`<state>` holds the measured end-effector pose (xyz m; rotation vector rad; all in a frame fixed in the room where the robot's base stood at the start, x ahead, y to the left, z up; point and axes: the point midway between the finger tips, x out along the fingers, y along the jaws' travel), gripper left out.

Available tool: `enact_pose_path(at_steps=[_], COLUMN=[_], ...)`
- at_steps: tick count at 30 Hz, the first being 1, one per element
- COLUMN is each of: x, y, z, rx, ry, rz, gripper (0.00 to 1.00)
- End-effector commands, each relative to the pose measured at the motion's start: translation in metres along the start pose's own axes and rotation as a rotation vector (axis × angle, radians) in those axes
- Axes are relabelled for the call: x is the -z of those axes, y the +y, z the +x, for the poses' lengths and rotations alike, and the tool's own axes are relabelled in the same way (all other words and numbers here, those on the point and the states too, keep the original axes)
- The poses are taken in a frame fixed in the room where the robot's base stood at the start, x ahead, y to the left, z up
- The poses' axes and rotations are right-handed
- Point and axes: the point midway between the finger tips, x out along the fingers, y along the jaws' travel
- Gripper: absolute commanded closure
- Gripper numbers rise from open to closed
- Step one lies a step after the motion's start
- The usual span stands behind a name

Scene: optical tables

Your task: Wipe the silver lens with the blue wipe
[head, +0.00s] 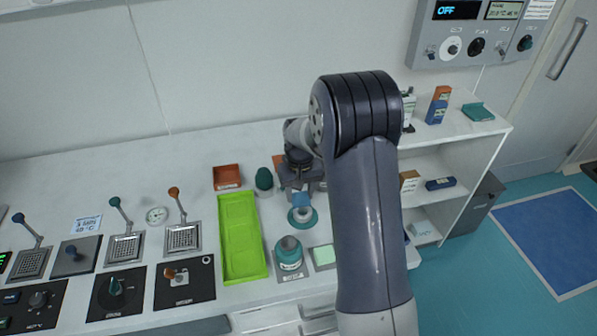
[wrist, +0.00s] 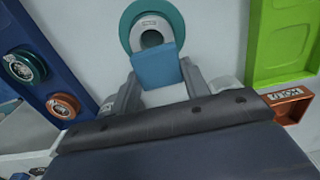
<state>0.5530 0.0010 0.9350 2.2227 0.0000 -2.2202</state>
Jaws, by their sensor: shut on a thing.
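The silver lens (head: 303,214) is a pale grey ring-shaped piece with a label, on a round teal holder (head: 293,221) on the bench. In the wrist view the silver lens (wrist: 152,38) sits inside the teal ring (wrist: 128,30) at top centre. My gripper (wrist: 158,88) is shut on the blue wipe (wrist: 156,70), a small blue block between the fingers. The wipe's far end overlaps the lens's near edge in this view; I cannot tell if they touch. In the head view my gripper (head: 302,184) is just behind the lens, partly hidden by my arm.
A lime green tray (head: 240,235) lies left of the lens, with an orange box (head: 227,177) behind it. A teal-topped jar (head: 289,258) and a pale green pad (head: 323,256) stand in front. A dark green rounded piece (head: 264,179) is near my gripper.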

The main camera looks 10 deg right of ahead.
Motion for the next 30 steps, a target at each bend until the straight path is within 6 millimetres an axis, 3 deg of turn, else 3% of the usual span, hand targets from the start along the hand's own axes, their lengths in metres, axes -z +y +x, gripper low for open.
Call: enact_pose_path(at_steps=[18,30], x=[-0.009,-0.010], y=[0.000,0.000], z=[-0.057,-0.060], rx=[0.000,0.000], ry=[-0.002,-0.003], rz=[0.000,0.000], gripper=[0.77,0.77])
